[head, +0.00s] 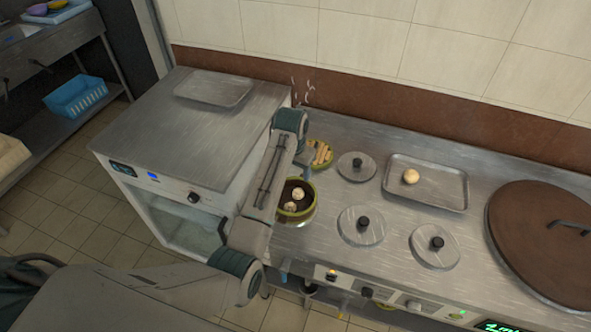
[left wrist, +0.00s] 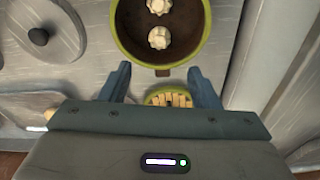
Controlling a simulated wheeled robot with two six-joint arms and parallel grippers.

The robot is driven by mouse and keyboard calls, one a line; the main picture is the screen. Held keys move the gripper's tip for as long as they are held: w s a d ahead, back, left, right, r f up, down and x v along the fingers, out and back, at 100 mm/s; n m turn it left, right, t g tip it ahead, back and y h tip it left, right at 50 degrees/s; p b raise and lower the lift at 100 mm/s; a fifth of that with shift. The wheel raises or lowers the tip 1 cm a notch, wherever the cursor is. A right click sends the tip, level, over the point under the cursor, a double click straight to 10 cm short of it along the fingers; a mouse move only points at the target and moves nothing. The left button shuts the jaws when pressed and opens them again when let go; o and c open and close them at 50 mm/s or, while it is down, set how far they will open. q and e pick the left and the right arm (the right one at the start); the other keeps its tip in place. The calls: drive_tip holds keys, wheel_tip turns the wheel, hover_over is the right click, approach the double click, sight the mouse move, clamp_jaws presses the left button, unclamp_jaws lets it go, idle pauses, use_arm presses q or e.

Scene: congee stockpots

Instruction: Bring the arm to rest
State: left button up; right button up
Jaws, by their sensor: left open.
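My left arm comes in from the lower left of the head view and reaches over the steel counter (head: 330,245). My left gripper (head: 307,160) is partly hidden by its own wrist there. In the left wrist view the two blue-grey fingers of the gripper (left wrist: 160,84) stand wide apart, with nothing held. Beyond them are a green steamer pot with two white buns (left wrist: 123,25) and a small green dish of pale sticks (left wrist: 168,97). My right gripper is in neither view.
Several round steel lids with black knobs (head: 361,226) lie on the counter. A tray (head: 452,201) holds one bun (head: 410,177). A large brown lid (head: 540,243) is at the right. A steel cabinet (head: 150,120) with a flat tray on top (head: 213,88) stands at the left.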

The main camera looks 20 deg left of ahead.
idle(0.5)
use_arm(q)
drive_tip(key=shift+n, duration=0.3)
drive_tip(key=s+a+f, duration=0.1)
drive_tip(key=s, duration=0.1)
drive_tip(key=s+a+f, duration=0.1)
drive_tip(key=s+f, duration=0.1)
drive_tip(key=s, duration=0.1)
drive_tip(key=s+a+f, duration=0.1)
drive_tip(key=s, duration=0.1)
drive_tip(key=shift+s+f, duration=0.25)
drive_tip(key=shift+s, duration=0.1)
drive_tip(key=s+a+r+t+y, duration=0.1)
drive_tip(key=s+a+r, duration=0.1)
drive_tip(key=s, duration=1.3)
drive_tip(key=s+a+r+t, duration=0.1)
drive_tip(key=s+a+r, duration=0.15)
drive_tip(key=s, duration=1.35)
drive_tip(key=a+f+n+g+b, duration=0.1)
drive_tip(key=a+f+b, duration=0.15)
drive_tip(key=f, duration=3.15)
drive_tip(key=s+a+f+g+b, duration=0.1)
drive_tip(key=s+f, duration=1.7)
drive_tip(key=f, duration=0.2)
drive_tip(key=shift+a+f+b, duration=0.3)
drive_tip(key=shift+a+b, duration=0.1)
